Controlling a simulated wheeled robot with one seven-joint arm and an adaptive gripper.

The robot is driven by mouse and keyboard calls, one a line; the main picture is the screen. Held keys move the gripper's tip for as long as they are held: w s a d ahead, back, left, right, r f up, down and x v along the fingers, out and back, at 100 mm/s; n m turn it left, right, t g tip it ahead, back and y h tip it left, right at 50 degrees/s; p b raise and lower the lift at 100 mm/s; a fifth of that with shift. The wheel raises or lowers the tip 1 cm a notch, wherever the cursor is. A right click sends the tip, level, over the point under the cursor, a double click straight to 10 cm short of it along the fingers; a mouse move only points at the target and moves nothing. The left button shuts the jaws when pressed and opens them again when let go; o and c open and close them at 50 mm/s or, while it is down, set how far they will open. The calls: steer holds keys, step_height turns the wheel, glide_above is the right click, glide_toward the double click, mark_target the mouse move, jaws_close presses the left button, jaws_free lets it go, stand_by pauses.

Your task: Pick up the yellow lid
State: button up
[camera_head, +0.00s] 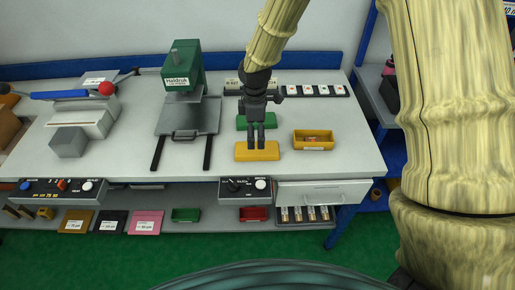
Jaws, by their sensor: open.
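The yellow lid (244,152), a flat yellow rectangle, lies on the grey bench top near its front edge. My gripper (257,145) points down over it with two dark fingers slightly apart. The fingertips overlap the middle of the lid in this view. I cannot tell whether they touch it or hover just above. Nothing shows held between the fingers.
A green flat piece (241,122) lies behind the lid, partly hidden by my gripper. A yellow open bin (313,139) stands close on the right. A green press (184,68) stands to the left. A strip of small parts (318,90) lies behind.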

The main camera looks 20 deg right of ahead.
mark_target(257, 150)
steer(key=shift+f, duration=1.1)
steer(key=shift+d+f+p, duration=0.15)
steer(key=shift+f+p, duration=0.35)
steer(key=shift+f, duration=0.1)
steer(key=shift+d+f+p, duration=0.15)
steer(key=shift+f+p, duration=0.35)
steer(key=shift+f, duration=0.1)
steer(key=shift+w+f+p, duration=0.1)
steer(key=shift+f+p, duration=0.3)
steer(key=shift+f, duration=1.05)
steer(key=c, duration=1.1)
